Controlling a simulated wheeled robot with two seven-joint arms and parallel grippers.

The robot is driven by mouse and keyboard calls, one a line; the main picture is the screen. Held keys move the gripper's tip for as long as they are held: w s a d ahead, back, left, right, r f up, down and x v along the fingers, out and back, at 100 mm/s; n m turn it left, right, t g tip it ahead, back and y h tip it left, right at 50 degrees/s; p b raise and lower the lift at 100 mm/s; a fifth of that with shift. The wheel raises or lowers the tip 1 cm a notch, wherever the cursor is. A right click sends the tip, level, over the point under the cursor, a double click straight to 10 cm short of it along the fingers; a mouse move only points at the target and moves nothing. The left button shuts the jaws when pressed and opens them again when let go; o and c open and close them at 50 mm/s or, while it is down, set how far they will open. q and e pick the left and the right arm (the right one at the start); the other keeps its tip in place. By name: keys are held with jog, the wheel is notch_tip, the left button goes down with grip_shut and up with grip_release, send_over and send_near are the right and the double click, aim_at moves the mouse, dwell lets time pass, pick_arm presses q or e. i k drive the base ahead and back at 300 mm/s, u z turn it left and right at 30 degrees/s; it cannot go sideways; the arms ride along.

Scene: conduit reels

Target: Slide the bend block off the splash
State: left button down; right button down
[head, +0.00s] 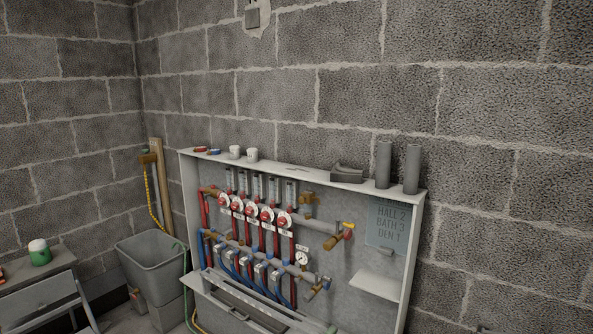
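A dark grey block with a curved, scooped shape, which looks like the bend block (348,174), sits on the top ledge of the manifold cabinet, right of its middle. The ledge surface under it is hidden, and I cannot make out a splash there. A small thin dark mark or item (298,168) lies on the ledge to its left; I cannot tell what it is. Neither of my grippers is in view.
Two grey cylinders (383,165) stand upright just right of the block. Two white cups (252,155) and small red and blue pieces (200,149) sit at the ledge's left. The block wall (480,130) rises behind. A grey bin (150,262) stands left of the cabinet.

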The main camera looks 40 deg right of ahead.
aim_at(339, 173)
jog(key=u, duration=0.2)
jog(key=i, duration=1.45)
jog(key=z, duration=0.9)
jog(key=i, duration=1.15)
jog(key=z, duration=1.25)
